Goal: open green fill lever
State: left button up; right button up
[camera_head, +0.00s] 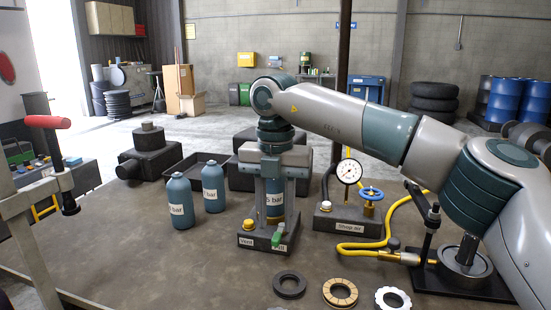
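The green fill lever (278,238) is a small green handle at the front right of the charging stand's base (259,243), beside a partly covered label. My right gripper (274,178) points down above the base, around or in front of the canister's upper part. Its fingertips blend with the grey uprights, so its opening is unclear. It is above the lever, apart from it. My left gripper is not in view.
Two blue canisters (180,201) stand left of the stand. A shop air block (345,217) with gauge, blue valve wheel (372,194) and yellow hose (350,251) is at the right. Several rings (341,292) lie in front. A red-handled tool (47,122) rises at far left.

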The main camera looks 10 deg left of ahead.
notch_tip(320, 180, up, 9)
notch_tip(320, 180, up, 4)
jog(key=r, duration=0.1)
send_over(275, 239)
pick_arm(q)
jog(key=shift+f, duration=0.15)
pick_arm(e)
jog(key=shift+f, duration=0.2)
